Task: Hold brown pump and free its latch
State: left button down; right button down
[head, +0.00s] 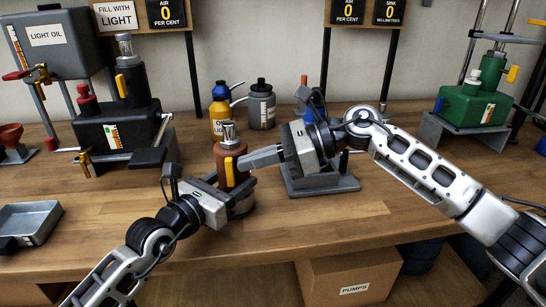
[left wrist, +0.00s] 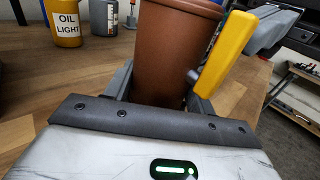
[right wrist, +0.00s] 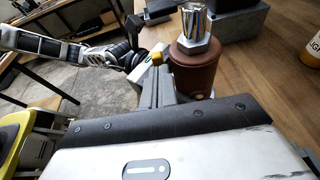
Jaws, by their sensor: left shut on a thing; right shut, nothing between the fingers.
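The brown pump (head: 231,150) stands upright on the wooden bench with a metal cap on top. My left gripper (head: 232,186) is shut around its brown body, which fills the space between the fingers in the left wrist view (left wrist: 170,50). The yellow latch lever (head: 230,171) is on the pump's near side and stands tilted beside the right finger in the left wrist view (left wrist: 224,55). My right gripper (head: 245,160) is shut and empty, its fingertips beside the pump's upper body. The right wrist view shows the pump (right wrist: 194,70) just beyond these fingertips; whether they touch is unclear.
A grey stand (head: 320,180) sits right of the pump, under my right gripper. A yellow oil bottle (head: 219,112) and a grey bottle (head: 262,106) stand behind. A black pump unit (head: 115,128) is at left, a green one (head: 472,105) at right.

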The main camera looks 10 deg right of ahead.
aim_at(225, 159)
jog(key=shift+a+r+h, duration=0.25)
jog(key=shift+a+h, duration=0.2)
jog(key=shift+h, duration=0.25)
dwell(0.4)
jog(key=shift+a+r+h, duration=0.4)
jog(key=shift+a+h, duration=0.2)
jog(key=shift+h, duration=0.6)
jog(key=h, duration=0.1)
jog(key=a+h, duration=0.1)
jog(key=shift+w+a+r+g+h, duration=0.1)
jog(key=shift+a+r+g+h, duration=0.1)
jog(key=shift+g+h, duration=0.15)
jog(key=a+h, duration=0.1)
jog(key=h, duration=0.2)
jog(key=shift+a, duration=0.2)
jog(key=shift+w+a+f+h, duration=0.1)
jog(key=shift+a+h, duration=0.25)
jog(key=shift+h, duration=0.3)
jog(key=shift+a+f+h, duration=0.1)
jog(key=shift+a+h, duration=0.25)
jog(key=shift+h, duration=0.25)
jog(key=shift+a+f, duration=0.2)
jog(key=shift+a, duration=0.15)
